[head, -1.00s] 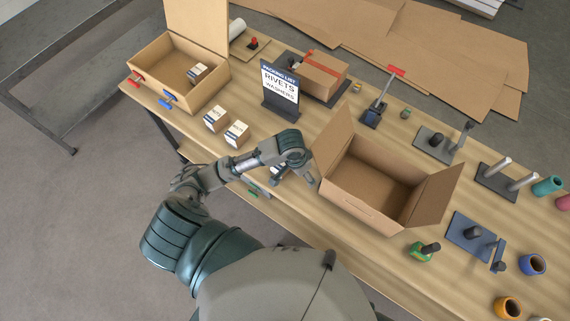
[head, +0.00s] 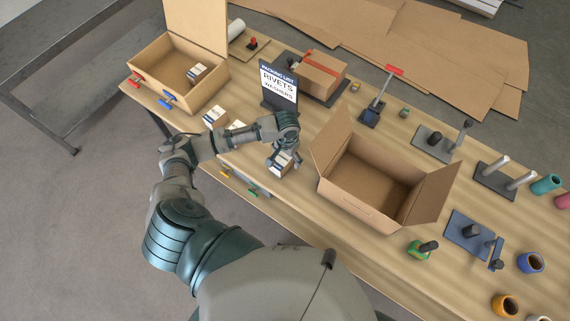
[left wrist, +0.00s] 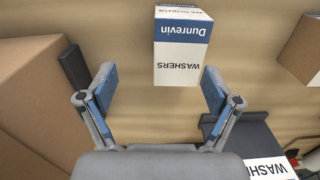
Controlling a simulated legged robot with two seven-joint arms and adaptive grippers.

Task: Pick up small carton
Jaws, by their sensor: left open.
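A small carton (head: 282,165) in white, blue and brown stands on the wooden table, left of the large open box. The left wrist view shows it as a carton (left wrist: 182,48) printed "Dunrevin" and "WASHERS", ahead of the fingertips and midway between them. My left gripper (head: 283,160) is over this carton in the head view, and its fingers hide part of it. The left wrist view shows the gripper (left wrist: 156,85) open and empty. Two similar cartons (head: 215,116) stand farther left, one partly hidden by my arm. My right gripper is not in view.
The large open box (head: 372,180) stands right of the gripper. A sign reading "RIVETS WASHERS" (head: 279,88) stands behind it. A lidded box (head: 178,72) with a carton inside (head: 197,73) is at the far left. Fixtures and mugs fill the right side.

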